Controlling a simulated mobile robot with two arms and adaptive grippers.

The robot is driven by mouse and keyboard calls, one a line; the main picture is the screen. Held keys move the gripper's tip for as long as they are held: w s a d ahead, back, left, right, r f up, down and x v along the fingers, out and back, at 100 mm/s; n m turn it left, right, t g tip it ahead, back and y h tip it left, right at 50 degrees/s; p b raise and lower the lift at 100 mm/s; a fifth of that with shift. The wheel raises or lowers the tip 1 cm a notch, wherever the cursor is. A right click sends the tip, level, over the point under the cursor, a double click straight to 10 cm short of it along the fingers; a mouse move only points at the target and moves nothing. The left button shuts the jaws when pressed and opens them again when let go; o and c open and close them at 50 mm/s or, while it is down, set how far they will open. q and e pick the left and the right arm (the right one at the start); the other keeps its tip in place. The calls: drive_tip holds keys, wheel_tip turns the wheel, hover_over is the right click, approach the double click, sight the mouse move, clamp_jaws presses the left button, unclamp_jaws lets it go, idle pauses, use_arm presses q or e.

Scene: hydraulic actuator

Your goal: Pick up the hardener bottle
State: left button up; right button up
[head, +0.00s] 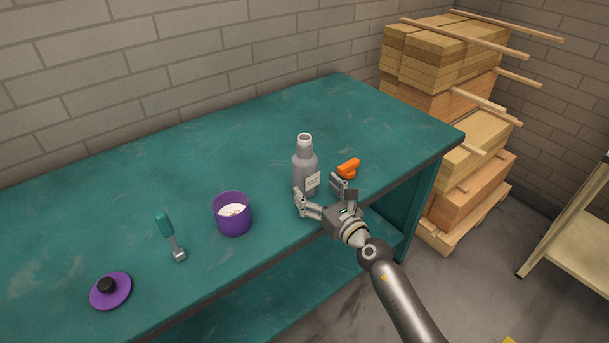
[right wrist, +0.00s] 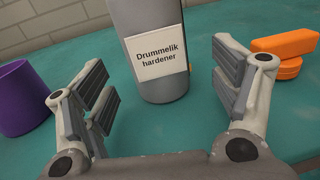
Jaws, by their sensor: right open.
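The hardener bottle (head: 304,168) is grey with an open neck and a white label. It stands upright on the teal workbench. In the right wrist view the bottle (right wrist: 152,82) shows its label, "Drummelik hardener", and its top is cut off. My right gripper (head: 320,190) is open, at the front side of the bottle. In the wrist view its fingers (right wrist: 165,85) are spread to the left and right of the bottle, with gaps on both sides. My left gripper is not in view.
An orange object (head: 348,168) lies just right of the bottle. A purple pot (head: 232,215) with whitish contents stands left of it. A teal-handled tool (head: 169,234) and a purple lid (head: 110,291) lie further left. The workbench (head: 250,143) is clear behind the bottle. Stacked wood (head: 440,60) stands beyond its right end.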

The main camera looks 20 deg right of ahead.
sight(305, 176)
drive_tip(key=shift+w+a+r, duration=0.15)
drive_tip(key=shift+w+r, duration=0.05)
drive_tip(key=shift+w, duration=0.25)
drive_tip(key=shift+x, duration=2.3)
drive_tip(key=shift+a+r, duration=0.15)
drive_tip(key=shift+s, duration=0.1)
drive_tip(key=c, duration=1.2)
